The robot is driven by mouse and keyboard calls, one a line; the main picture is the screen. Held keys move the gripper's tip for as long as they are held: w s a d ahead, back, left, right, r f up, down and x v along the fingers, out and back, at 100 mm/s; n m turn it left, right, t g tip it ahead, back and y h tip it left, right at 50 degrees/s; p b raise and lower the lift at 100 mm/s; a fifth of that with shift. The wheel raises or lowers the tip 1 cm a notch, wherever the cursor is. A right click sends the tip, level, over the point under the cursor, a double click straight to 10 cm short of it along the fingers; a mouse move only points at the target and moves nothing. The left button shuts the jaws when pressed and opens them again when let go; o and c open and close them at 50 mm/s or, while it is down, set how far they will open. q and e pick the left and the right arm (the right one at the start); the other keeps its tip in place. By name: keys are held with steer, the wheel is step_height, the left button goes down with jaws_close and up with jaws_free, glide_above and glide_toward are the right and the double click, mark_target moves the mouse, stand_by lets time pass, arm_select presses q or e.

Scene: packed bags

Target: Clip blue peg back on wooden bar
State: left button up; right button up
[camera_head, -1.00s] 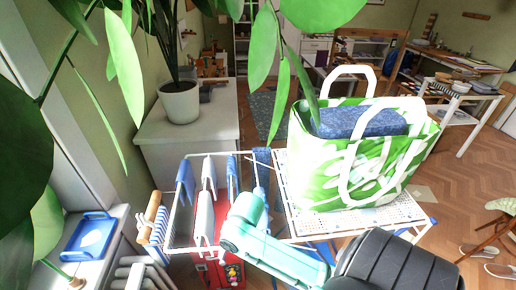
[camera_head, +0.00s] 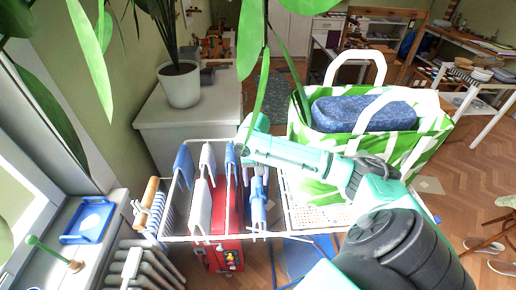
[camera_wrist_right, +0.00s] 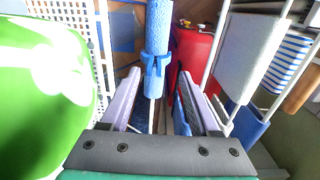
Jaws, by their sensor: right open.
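A drying rack (camera_head: 230,238) with thin white bars stands in the middle of the head view. A light wooden bar (camera_head: 150,192) sits at its left end; it also shows at the right edge of the right wrist view (camera_wrist_right: 301,90). A blue clip-like piece, seemingly the peg (camera_wrist_right: 154,63), sits against a blue roll-shaped thing (camera_wrist_right: 158,28). That blue thing hangs at the rack's middle in the head view (camera_head: 258,203). My right gripper (camera_wrist_right: 160,100) is open, with the blue piece beyond and between its fingertips, apart from them. My left gripper is not in view.
A green and white bag (camera_head: 425,150) holding a blue bundle stands on the rack's right side. Grey and blue cloths (camera_head: 203,205) hang on the left bars. A red box (camera_head: 222,257) is below. Plant leaves (camera_head: 252,95) hang in front. A blue tray (camera_head: 88,220) lies on the windowsill.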

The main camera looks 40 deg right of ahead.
mark_target(258, 186)
steer(key=f, duration=0.4)
steer(key=d+f+b, duration=0.1)
steer(key=f, duration=0.1)
steer(key=shift+c, duration=0.3)
jaws_close()
